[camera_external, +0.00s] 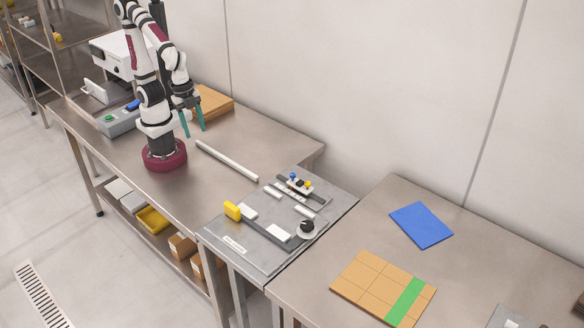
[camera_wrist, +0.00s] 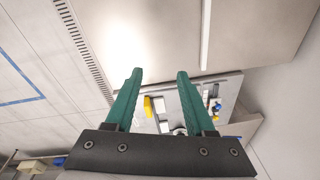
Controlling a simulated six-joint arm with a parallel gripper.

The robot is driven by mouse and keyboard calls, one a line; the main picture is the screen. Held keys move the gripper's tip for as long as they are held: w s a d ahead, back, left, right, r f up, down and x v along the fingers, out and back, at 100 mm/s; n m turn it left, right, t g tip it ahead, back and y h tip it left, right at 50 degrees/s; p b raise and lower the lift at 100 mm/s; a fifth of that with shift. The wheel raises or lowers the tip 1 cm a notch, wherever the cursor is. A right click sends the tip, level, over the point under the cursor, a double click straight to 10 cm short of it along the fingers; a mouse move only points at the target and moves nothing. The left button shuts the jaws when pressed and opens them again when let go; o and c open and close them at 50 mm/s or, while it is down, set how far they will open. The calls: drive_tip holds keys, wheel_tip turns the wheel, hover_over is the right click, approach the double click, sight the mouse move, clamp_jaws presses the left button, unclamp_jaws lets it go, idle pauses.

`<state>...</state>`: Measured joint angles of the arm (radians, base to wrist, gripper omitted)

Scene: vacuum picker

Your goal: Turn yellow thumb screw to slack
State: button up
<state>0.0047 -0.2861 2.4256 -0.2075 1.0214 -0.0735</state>
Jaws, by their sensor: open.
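A small yellow thumb screw (camera_external: 308,185) sits on a dark rail on the grey fixture plate (camera_external: 262,256), near the plate's back edge. A small blue knob (camera_external: 293,176) is just left of it. My gripper (camera_external: 194,133) hangs over the steel bench near my base, well left of the fixture and apart from it. Its two teal fingers are open and empty. In the wrist view the fingers (camera_wrist: 160,74) are spread, with the fixture partly behind them. The thumb screw is too small to make out clearly there.
A larger yellow block (camera_external: 232,211) and a black knob (camera_external: 307,227) stand on the plate's front part. A white bar (camera_external: 227,161) lies on the bench between my base and the fixture. A wall runs behind. The bench around the bar is clear.

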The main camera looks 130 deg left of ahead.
drive_tip(key=w+d+f+n+t+h, duration=0.1)
drive_tip(key=w+d+f+t, duration=0.15)
drive_tip(key=w+f, duration=0.35)
drive_tip(key=n+t+y, duration=0.7)
drive_tip(key=n+t, duration=0.1)
approach(307, 183)
drive_tip(key=shift+g, duration=0.25)
drive_tip(key=x, duration=0.7)
drive_tip(key=shift+w+a, duration=0.1)
drive_tip(key=shift+w, duration=0.15)
drive_tip(key=shift+r, duration=0.1)
clamp_jaws()
